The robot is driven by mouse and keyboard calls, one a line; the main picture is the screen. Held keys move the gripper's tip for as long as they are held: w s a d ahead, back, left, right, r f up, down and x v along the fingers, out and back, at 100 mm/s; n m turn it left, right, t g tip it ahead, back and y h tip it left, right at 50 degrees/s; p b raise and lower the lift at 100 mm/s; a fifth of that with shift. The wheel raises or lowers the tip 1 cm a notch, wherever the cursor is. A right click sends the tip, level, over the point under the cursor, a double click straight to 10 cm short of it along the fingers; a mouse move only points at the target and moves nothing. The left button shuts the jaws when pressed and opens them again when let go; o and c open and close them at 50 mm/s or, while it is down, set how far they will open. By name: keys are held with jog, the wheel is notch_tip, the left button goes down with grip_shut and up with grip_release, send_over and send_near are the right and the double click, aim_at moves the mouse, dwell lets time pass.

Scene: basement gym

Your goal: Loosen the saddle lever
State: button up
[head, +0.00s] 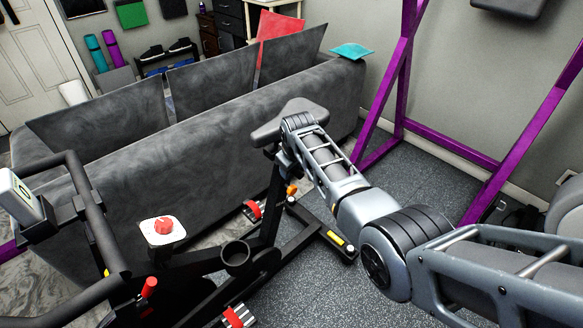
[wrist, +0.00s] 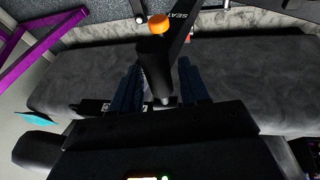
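The exercise bike's grey saddle (head: 290,118) is partly covered by my wrist in the head view. Below it is the dark seat post (head: 270,195), with a small orange part (head: 291,190) near its lower end. In the wrist view an orange knob (wrist: 160,24) shows beside the frame tube marked SEAT (wrist: 187,17). A black handle-like piece (wrist: 154,65), possibly the saddle lever, points toward my gripper. My gripper (wrist: 161,76) has its two dark blue fingers apart, one on each side of this piece. I cannot tell whether they touch it. In the head view the fingers are hidden.
A grey sofa (head: 200,160) stands close behind the bike. The bike's handlebar (head: 85,200) and a red knob (head: 164,226) are at the left. A purple rack (head: 399,85) stands at the right. Open floor (head: 420,160) lies between bike and rack.

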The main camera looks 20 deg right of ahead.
jog(key=shift+o, duration=0.3)
jog(key=p+v, duration=0.1)
jog(key=v, duration=0.6)
jog(key=shift+s+r, duration=0.2)
jog(key=shift+r, duration=0.15)
